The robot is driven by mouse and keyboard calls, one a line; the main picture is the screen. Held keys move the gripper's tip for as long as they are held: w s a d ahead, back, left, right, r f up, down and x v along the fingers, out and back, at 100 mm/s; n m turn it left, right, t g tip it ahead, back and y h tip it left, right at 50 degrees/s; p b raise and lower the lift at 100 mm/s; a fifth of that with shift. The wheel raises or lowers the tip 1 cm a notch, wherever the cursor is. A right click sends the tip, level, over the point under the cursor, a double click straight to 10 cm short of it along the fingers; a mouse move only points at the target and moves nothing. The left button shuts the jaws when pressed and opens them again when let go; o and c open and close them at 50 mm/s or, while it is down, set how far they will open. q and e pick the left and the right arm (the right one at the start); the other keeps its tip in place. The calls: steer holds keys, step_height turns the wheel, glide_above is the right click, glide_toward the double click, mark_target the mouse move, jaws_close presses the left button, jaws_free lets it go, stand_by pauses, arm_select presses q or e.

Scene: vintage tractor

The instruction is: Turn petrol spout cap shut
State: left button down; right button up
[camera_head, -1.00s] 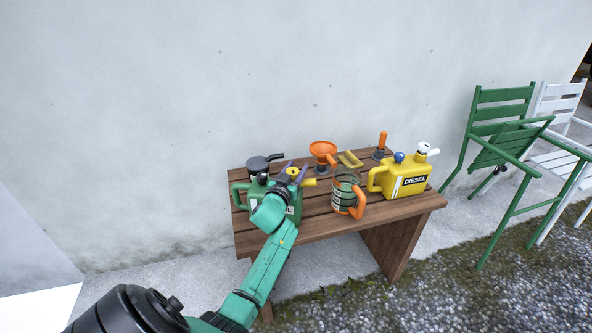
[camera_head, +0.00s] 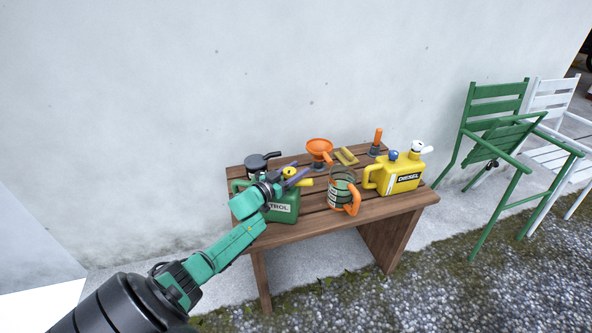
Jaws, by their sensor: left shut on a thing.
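The green petrol can (camera_head: 289,213) stands at the left end of the wooden bench, its label partly covered by my wrist. A yellow cap (camera_head: 289,171) and a short yellow spout (camera_head: 307,182) show on its top. My left gripper (camera_head: 292,172) reaches over the can from the front left. Small details of the grip and the cap's thread are hidden. My right gripper is not in view.
The wooden bench (camera_head: 336,224) also holds a black-lidded item (camera_head: 258,163), an orange funnel (camera_head: 319,148), a clear jug with orange handle (camera_head: 342,190), a yellow diesel can (camera_head: 398,176) and an orange-handled tool (camera_head: 377,140). A green chair (camera_head: 497,105) stands right. The wall is close behind.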

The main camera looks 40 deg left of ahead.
arm_select(q)
steer(key=shift+c, duration=1.6)
jaws_free()
steer(key=shift+s, duration=0.1)
steer(key=shift+s, duration=0.25)
steer(key=s+a+p, duration=0.1)
steer(key=s+p, duration=0.1)
steer(key=s, duration=1.1)
steer(key=shift+s+a, duration=0.2)
steer(key=shift+s, duration=0.2)
